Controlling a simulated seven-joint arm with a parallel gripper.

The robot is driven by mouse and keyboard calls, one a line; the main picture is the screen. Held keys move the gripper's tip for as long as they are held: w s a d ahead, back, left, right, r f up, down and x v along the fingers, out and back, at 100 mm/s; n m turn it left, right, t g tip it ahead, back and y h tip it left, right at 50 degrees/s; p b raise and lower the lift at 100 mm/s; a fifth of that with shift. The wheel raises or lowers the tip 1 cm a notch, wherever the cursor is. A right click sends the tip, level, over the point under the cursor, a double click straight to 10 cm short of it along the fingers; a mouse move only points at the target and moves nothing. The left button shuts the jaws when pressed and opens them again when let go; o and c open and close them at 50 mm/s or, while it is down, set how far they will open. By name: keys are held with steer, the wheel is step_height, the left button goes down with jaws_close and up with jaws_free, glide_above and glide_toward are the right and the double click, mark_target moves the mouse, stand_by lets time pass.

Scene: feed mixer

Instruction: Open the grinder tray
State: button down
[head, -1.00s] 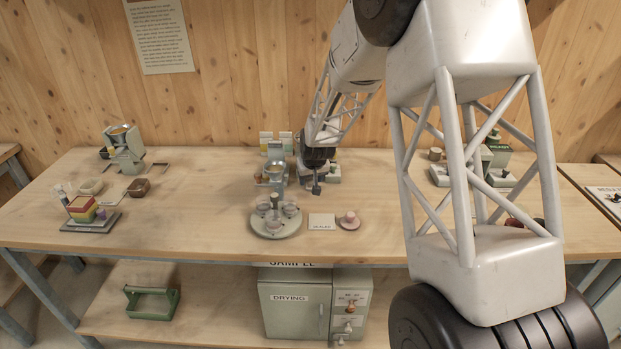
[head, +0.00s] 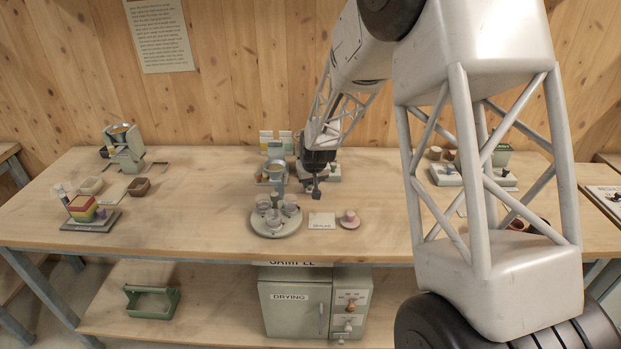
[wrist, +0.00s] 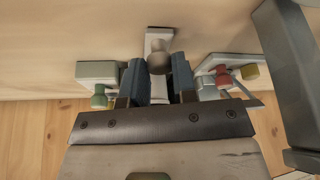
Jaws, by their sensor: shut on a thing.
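I cannot tell whether this knobbed part is the grinder tray's handle. The tray itself is not clearly visible. A similar hopper machine (head: 124,148) stands at the far left.

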steer(key=shift+s, duration=3.95)
steer(key=c, duration=0.9)
jaws_free()
steer(key=shift+r, duration=0.15)
steer(key=a+v, duration=0.1)
steer(key=v, duration=0.6)
steer(key=shift+d+r, duration=0.2)
steer(key=shift+d, duration=0.35)
steer(key=shift+s+d+r, duration=0.1)
steer(key=shift+s, duration=0.1)
